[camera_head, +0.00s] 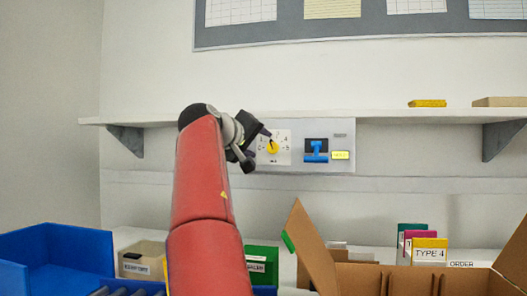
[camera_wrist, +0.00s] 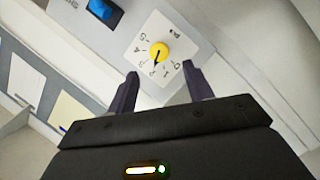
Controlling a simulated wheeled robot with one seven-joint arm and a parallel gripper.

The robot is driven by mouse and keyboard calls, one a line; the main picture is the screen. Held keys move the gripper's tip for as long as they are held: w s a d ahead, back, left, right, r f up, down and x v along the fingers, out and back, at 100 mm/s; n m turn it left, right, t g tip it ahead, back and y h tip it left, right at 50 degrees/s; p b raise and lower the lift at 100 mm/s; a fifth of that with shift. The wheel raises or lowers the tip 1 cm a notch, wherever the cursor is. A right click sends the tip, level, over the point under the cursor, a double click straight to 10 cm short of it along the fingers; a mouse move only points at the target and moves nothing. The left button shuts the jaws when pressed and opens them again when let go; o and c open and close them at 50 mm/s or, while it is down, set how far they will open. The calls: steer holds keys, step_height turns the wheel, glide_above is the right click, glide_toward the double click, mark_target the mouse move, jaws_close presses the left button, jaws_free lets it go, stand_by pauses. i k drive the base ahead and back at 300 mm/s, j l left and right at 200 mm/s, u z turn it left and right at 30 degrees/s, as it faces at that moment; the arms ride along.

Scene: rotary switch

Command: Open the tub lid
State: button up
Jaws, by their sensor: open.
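I see no tub lid that I can make out in either view. A rotary switch with a round yellow knob (camera_head: 272,147) sits on a white numbered dial plate on the wall panel; the knob also shows in the wrist view (camera_wrist: 159,51). Its dark pointer mark points down in the wrist view, around the 1 and 2 marks. My gripper (camera_head: 260,149) is in front of the dial's left side. In the wrist view my gripper (camera_wrist: 160,70) has its two fingers apart with nothing between them, and the knob lies beyond the tips.
A blue handle (camera_head: 316,150) is on the panel right of the dial. A shelf (camera_head: 390,116) runs above. Below stand a blue bin (camera_head: 60,240), a beige bin (camera_head: 142,252), a green bin (camera_head: 262,255) and an open cardboard box (camera_head: 318,250).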

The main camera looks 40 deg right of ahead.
mark_target(132, 256)
steer(key=k+j, duration=0.1)
steer(key=j, duration=0.25)
steer(key=k+j, duration=0.1)
steer(key=j, duration=0.25)
steer(key=k+j, duration=0.1)
steer(key=j, duration=0.2)
steer(key=k+j, duration=0.1)
steer(key=j, duration=0.25)
